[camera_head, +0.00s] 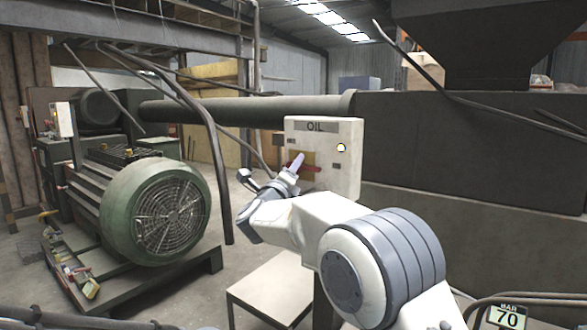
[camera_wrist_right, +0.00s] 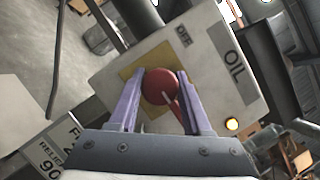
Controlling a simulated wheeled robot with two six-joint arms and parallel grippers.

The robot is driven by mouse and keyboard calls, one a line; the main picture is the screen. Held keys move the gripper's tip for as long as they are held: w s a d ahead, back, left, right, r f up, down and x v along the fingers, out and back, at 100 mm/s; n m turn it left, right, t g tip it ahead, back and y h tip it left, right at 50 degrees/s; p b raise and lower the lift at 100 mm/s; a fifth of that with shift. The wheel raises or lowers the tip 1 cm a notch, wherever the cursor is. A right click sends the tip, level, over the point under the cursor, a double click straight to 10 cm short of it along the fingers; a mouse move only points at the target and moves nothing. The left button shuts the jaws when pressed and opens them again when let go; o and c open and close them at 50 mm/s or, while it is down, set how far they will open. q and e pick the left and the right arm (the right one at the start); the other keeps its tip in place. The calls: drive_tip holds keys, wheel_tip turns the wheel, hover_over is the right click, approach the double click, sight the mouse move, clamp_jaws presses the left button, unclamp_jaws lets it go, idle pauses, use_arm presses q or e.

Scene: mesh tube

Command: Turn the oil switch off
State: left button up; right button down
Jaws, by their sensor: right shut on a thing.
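In the right wrist view, the red switch (camera_wrist_right: 159,87) sits between the two purple fingers of my right gripper (camera_wrist_right: 157,92). The fingers are closed on either side of the red knob. In the head view my right gripper (camera_head: 292,165) reaches the front of the box and partly covers the yellow plate. The lamp also glows in the right wrist view (camera_wrist_right: 232,124). My left gripper is not in view.
A green motor (camera_head: 155,205) with a fan grille stands on the floor at the left. A pale low table (camera_head: 268,287) stands below my right arm. A large dark machine body (camera_head: 470,150) fills the right side behind the box. A thick pipe (camera_head: 245,109) runs behind the box.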

drive_tip(key=shift+r+n+y+p, duration=0.2)
drive_tip(key=shift+n+y+p, duration=0.2)
drive_tip(key=shift+n+p, duration=0.65)
drive_tip(key=n+g+p, duration=0.1)
drive_tip(key=n+p, duration=0.1)
drive_tip(key=p, duration=0.2)
drive_tip(key=n+g+y+p, duration=0.1)
drive_tip(key=n+p, duration=0.2)
drive_tip(key=p, duration=0.2)
drive_tip(key=n+g+p, duration=0.1)
drive_tip(key=n+p, duration=0.2)
drive_tip(key=p, duration=0.1)
drive_tip(key=shift+a+r+p, duration=0.1)
drive_tip(key=shift+r+p, duration=0.15)
drive_tip(key=shift+p, duration=0.15)
drive_tip(key=n+g+p, duration=0.1)
drive_tip(key=p, duration=0.4)
drive_tip(key=n+g+p, duration=0.1)
drive_tip(key=n+p, duration=0.1)
drive_tip(key=p, duration=0.3)
drive_tip(key=n+p, duration=0.2)
drive_tip(key=p, duration=0.3)
drive_tip(key=shift+f+n+g+p, duration=0.25)
drive_tip(key=shift+f+g+p, duration=0.05)
drive_tip(key=shift+g, duration=0.1)
drive_tip(key=shift+f+n+g+h+p, duration=0.3)
drive_tip(key=shift+n+h+p, duration=0.1)
drive_tip(key=shift+p, duration=0.6)
drive_tip(key=shift+c, duration=1.7)
unclamp_jaws()
